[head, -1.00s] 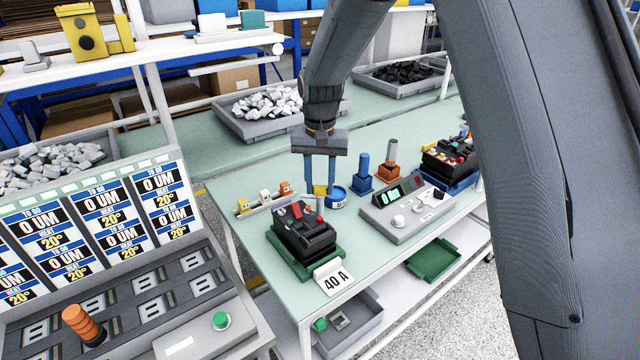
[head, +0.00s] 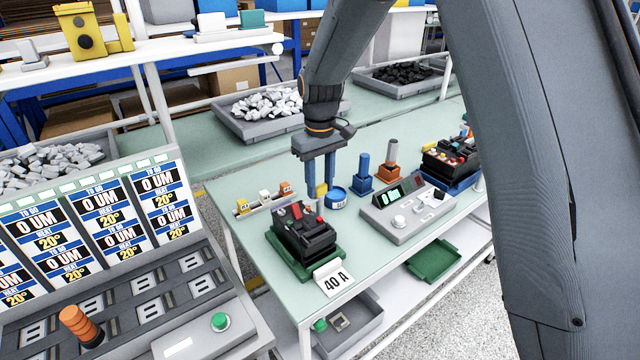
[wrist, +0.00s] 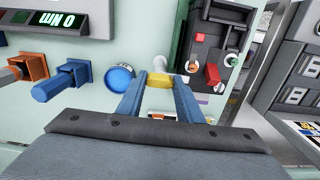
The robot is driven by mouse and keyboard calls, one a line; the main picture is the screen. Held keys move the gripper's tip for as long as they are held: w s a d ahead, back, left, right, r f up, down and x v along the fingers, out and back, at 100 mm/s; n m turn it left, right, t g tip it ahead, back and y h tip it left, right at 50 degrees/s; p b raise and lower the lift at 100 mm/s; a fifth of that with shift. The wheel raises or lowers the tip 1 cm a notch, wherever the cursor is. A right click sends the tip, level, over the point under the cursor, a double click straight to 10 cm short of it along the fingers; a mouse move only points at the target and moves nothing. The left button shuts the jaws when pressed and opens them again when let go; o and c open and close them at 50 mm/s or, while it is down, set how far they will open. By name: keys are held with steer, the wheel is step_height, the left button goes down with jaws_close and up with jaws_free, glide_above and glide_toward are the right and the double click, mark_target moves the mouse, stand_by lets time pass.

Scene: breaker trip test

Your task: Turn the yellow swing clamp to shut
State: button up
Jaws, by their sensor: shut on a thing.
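The yellow swing clamp (head: 321,189) stands at the back of the black breaker (head: 302,238) on its green base. In the wrist view the yellow clamp (wrist: 159,80) sits between my two blue fingertips, beside the breaker (wrist: 205,50). My gripper (head: 320,190) points down and is shut on the clamp; it also shows in the wrist view (wrist: 158,84). The fingers hide part of the clamp, and I cannot tell whether it presses on the breaker. The breaker has a red lever (wrist: 212,73).
A blue round container (head: 336,198) stands close beside the fingers. Blue (head: 364,172) and orange (head: 388,165) holders and a grey meter box (head: 408,212) are to the right. A small rack (head: 264,200) is to the left. A 40 A card (head: 334,279) stands in front.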

mark_target(321, 186)
stand_by(0.3)
steer(key=o, duration=1.1)
steer(key=shift+r, duration=0.1)
step_height(321, 186, up, 8)
steer(key=shift+f+b, duration=0.15)
steer(key=shift+b, duration=1.05)
steer(key=shift+d, duration=0.15)
